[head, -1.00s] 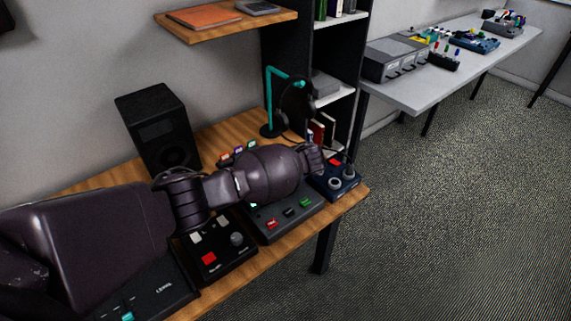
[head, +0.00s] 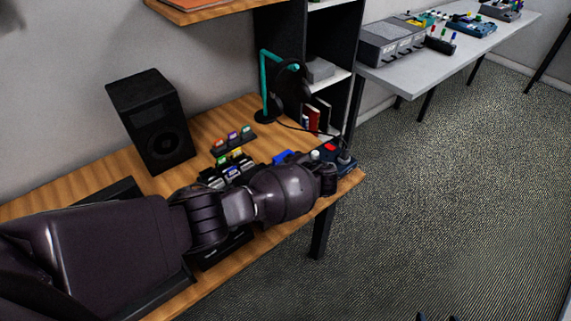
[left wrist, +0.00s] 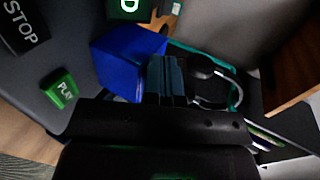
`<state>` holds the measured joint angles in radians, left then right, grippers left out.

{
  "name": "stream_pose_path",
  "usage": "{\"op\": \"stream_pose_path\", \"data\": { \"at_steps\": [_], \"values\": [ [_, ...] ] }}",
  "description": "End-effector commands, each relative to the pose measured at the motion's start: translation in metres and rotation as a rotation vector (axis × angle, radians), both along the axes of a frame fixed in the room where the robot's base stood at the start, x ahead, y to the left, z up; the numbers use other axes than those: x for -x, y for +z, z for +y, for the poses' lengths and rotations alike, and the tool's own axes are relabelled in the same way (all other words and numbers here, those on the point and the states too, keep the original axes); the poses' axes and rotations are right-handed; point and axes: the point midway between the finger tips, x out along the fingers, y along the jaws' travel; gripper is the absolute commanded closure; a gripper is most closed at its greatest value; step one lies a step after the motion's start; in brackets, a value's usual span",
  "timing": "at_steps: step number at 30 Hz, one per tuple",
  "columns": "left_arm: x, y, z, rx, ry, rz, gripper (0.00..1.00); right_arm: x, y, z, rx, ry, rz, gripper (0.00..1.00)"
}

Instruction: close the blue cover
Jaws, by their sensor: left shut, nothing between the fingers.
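The blue cover (head: 283,156) shows as a small blue piece behind my left forearm in the head view. In the left wrist view the blue cover (left wrist: 122,60) is a box-like blue piece rising from a dark panel. My left gripper (left wrist: 167,80) is shut and empty, with its fingers close beside the cover's right side; I cannot tell whether they touch it. In the head view the left gripper (head: 332,178) is near the table's right end, mostly hidden by the wrist. The cover's hinge is hidden.
A green PLAY button (left wrist: 60,89) and a black STOP button (left wrist: 22,30) are near the cover. A headphone stand (head: 266,85), a black speaker (head: 151,120) and a rack of coloured pieces (head: 233,138) stand behind my arm. A shelf is beyond.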

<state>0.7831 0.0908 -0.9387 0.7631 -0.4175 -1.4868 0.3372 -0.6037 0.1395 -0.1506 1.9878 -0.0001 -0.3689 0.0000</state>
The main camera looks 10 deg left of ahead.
Motion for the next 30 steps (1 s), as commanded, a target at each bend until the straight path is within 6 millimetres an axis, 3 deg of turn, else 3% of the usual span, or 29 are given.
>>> {"op": "stream_pose_path", "data": {
  "at_steps": [11,30],
  "values": [
    [0.0,0.0,0.0,0.002,0.0,0.001,1.0,-0.007,0.006,0.001,0.002,0.005,-0.018,0.35],
    [0.0,0.017,0.0,0.001,0.0,0.001,1.0,0.003,0.015,-0.002,0.004,0.0,0.001,0.35]
  ]
}}
